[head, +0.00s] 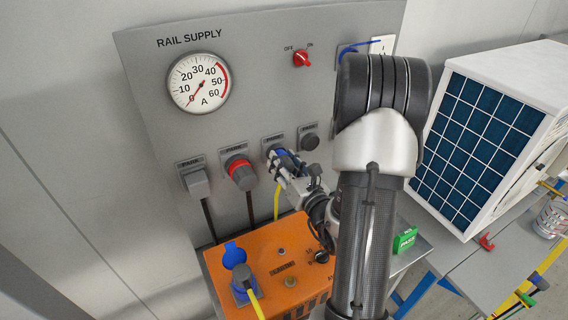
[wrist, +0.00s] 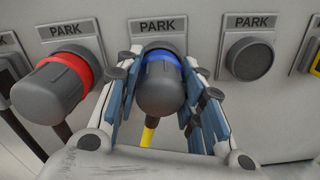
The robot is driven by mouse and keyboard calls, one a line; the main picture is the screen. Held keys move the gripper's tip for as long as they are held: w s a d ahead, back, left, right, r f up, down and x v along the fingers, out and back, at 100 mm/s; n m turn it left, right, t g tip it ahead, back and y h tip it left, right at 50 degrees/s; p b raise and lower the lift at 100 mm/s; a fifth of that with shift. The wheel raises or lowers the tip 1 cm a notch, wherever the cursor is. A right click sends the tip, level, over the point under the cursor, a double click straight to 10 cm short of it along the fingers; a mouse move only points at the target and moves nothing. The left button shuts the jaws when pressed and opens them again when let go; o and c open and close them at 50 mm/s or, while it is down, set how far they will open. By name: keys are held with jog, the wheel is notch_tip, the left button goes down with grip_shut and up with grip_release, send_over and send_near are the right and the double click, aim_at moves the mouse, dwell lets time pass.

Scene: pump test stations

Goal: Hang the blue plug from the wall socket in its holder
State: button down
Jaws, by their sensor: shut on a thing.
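The blue plug (wrist: 160,85) has a grey body with a blue ring and a yellow cable hanging below. It sits at the holder (wrist: 157,28) marked PARK, its ring end facing the panel. Whether it is fully seated is hidden. My gripper (wrist: 163,72) is shut on the plug, with a finger on each side. In the head view my gripper (head: 278,163) is at the third PARK position from the left and mostly covers the plug. A blue wall socket (head: 347,51) shows at the panel's top right, partly behind my arm.
A red-ringed plug (wrist: 62,84) hangs close on the left and an empty-looking round PARK holder (wrist: 249,57) is on the right. Below stands an orange box (head: 285,262) with another blue connector (head: 243,283) and yellow cable. A white solar-faced unit (head: 490,120) stands right.

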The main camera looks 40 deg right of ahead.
jog(key=shift+w, duration=0.2)
dwell(0.4)
jog(key=c, duration=1)
grip_release()
notch_tip(320, 180, up, 10)
